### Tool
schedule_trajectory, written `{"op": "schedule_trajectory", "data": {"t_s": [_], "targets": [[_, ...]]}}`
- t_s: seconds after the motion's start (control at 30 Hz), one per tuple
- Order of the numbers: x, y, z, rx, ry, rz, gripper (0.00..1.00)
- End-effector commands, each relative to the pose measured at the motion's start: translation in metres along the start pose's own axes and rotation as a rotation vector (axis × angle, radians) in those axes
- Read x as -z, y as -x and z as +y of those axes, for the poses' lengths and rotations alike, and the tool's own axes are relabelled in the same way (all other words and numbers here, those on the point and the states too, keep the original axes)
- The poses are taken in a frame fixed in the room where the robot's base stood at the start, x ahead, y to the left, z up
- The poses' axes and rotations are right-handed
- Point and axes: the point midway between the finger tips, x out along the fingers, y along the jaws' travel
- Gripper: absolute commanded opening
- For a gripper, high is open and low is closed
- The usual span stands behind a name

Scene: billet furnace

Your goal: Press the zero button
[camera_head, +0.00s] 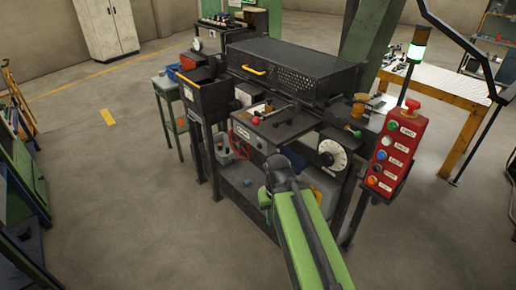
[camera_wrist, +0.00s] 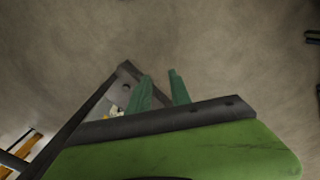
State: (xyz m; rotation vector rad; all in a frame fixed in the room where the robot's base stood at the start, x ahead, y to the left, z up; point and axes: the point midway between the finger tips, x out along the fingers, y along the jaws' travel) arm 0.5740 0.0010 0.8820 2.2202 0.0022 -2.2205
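A red control box (camera_head: 397,150) stands at the right side of the machine. Its sloped face has a column of several round buttons: green, white, blue and others, down to an orange one (camera_head: 371,180). Each has a small white label too blurred to read, so I cannot tell which is the zero button. A red mushroom knob (camera_head: 411,103) sits on top. My gripper (camera_wrist: 162,85) shows two green fingers apart with nothing between them. In the head view my arm ends low in front of the machine, left of the box and apart from it; the fingers are not clear there.
The dark furnace machine (camera_head: 290,70) fills the middle, with a white dial (camera_head: 332,154) and a red handwheel (camera_head: 240,141) on its front. A lit signal lamp (camera_head: 416,52) on a pole stands behind the box. A workbench (camera_head: 452,98) is at right.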

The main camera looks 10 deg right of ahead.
Motion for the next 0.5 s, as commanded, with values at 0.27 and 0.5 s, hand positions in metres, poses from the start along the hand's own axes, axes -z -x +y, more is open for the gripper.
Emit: {"op": "schedule_trajectory", "data": {"t_s": [0.27,0.5], "targets": [[0.0000,0.0000,0.0000,0.000,0.000,0.000,0.00],[0.0000,0.0000,0.0000,0.000,0.000,0.000,0.00]]}}
